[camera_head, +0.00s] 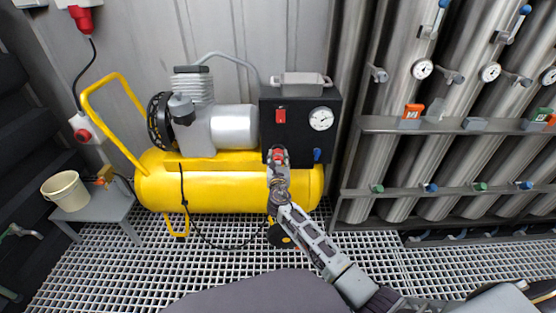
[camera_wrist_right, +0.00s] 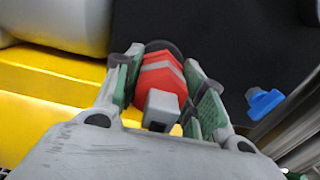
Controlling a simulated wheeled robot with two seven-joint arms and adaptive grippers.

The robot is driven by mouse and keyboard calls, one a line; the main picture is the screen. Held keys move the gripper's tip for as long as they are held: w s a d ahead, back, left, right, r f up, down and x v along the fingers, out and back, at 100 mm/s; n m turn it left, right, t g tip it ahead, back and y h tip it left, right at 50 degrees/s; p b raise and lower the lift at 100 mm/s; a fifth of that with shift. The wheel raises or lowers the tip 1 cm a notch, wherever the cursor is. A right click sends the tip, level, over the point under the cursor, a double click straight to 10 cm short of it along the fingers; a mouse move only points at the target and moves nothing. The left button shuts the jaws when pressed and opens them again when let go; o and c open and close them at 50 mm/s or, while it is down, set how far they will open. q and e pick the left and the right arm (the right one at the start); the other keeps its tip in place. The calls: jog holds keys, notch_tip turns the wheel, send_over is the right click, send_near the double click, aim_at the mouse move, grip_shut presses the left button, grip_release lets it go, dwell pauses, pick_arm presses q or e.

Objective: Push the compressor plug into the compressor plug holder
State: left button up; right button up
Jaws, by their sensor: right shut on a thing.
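My right gripper (camera_head: 279,160) is in front of the lower left of the compressor's black panel box (camera_head: 297,100). In the right wrist view its two green-padded fingers (camera_wrist_right: 165,95) are shut on a red piece with pale chevrons and a grey square end, which I take to be the compressor plug (camera_wrist_right: 160,78). A dark round rim shows behind it against the black box; it may be the holder. I cannot tell how deep the plug sits in it. My left gripper is not in view.
The yellow compressor tank (camera_head: 230,188) lies below the box. A blue fitting (camera_head: 317,155) is to the right of the gripper. A black cable (camera_head: 215,246) hangs onto the grating floor. A small table with a bucket (camera_head: 65,190) stands left; steel cylinders (camera_head: 385,160) stand right.

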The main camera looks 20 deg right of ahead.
jog(key=shift+w+d, duration=0.1)
jog(key=shift+w, duration=0.2)
jog(key=o, duration=1.4)
jog(key=shift+s, duration=0.1)
jog(key=shift+v, duration=5.95)
